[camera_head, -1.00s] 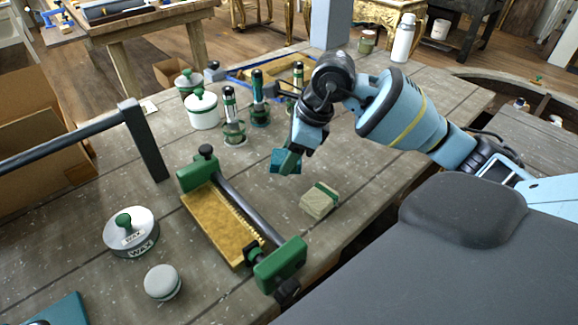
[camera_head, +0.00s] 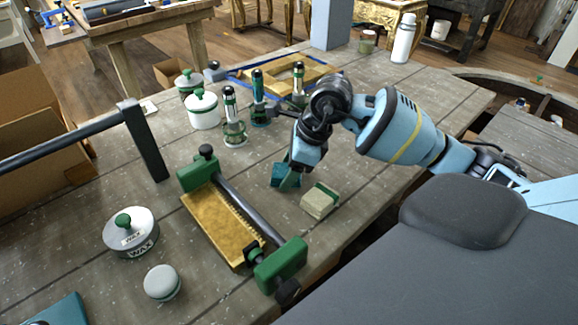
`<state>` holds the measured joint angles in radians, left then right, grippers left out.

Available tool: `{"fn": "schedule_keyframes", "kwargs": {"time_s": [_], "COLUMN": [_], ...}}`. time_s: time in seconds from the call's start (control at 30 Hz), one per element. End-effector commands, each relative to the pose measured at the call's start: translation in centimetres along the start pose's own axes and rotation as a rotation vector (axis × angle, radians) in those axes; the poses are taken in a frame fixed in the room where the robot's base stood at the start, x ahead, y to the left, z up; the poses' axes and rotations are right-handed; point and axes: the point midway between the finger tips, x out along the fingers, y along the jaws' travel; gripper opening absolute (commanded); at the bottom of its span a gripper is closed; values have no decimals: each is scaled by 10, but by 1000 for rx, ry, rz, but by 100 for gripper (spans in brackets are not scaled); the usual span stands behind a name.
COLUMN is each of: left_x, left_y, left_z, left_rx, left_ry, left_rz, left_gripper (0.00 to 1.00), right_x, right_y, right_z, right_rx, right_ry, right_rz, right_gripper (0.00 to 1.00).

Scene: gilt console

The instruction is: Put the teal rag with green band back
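The teal rag with green band (camera_head: 279,174) is a small folded cloth at the tip of my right gripper (camera_head: 292,172). The gripper appears shut on it, with the green part at the fingertips partly covering the cloth. The rag is at or just above the worn grey table (camera_head: 385,130); I cannot tell if it touches. A beige block with a green band (camera_head: 320,201) lies close by, just right of and nearer than the rag. My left gripper is not in view.
A gold plate with a green-ended bar (camera_head: 215,225) lies left of the rag. A wax tin (camera_head: 130,240) and a round grey pad (camera_head: 162,283) are further left.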

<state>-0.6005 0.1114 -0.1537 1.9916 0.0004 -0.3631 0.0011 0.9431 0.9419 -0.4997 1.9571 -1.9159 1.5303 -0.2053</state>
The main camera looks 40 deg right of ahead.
Motion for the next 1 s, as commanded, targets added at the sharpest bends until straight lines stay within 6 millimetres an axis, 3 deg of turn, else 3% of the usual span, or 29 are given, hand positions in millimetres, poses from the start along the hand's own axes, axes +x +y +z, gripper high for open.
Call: {"fn": "schedule_keyframes", "kwargs": {"time_s": [0.1, 0.47, 1.0], "left_x": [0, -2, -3], "left_y": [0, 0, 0], "left_z": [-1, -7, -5], "left_rx": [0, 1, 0], "left_ry": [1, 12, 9], "left_rz": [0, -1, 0], "left_gripper": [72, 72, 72], "right_x": [-1, -8, -103], "right_y": [0, -1, -1], "right_z": [0, 2, 2], "right_rx": [0, 0, 0], "right_ry": [0, -2, -2], "right_rz": [0, -3, -3], "right_gripper": [72, 72, 72]}}
